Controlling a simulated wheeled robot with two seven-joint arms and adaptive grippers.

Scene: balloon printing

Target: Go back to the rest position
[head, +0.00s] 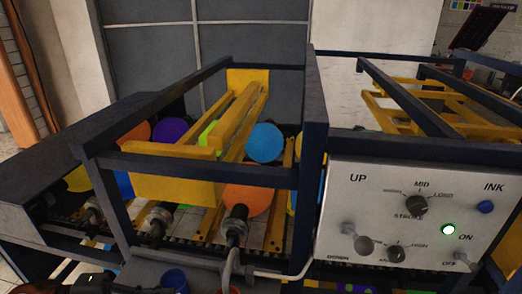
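The balloon printing machine (210,170) fills the middle of the head view, with a dark blue frame and yellow bars. Its control panel (400,215) is on the right, with a dial by MID, a blue INK button (486,207) and a green lit button (448,230) near ON. Inflated balloons sit on black nozzles, including an orange one (248,200) in front and a blue one (265,143) behind. A dark shape at the bottom left edge may be part of my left gripper; its fingers cannot be made out. I see no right gripper.
A blue cup-like object (175,280) shows at the bottom edge, partly cut off. A second yellow frame (430,105) stands behind the panel on the right. A dark screen (480,27) is at the far top right. Dark frame posts stand close in front.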

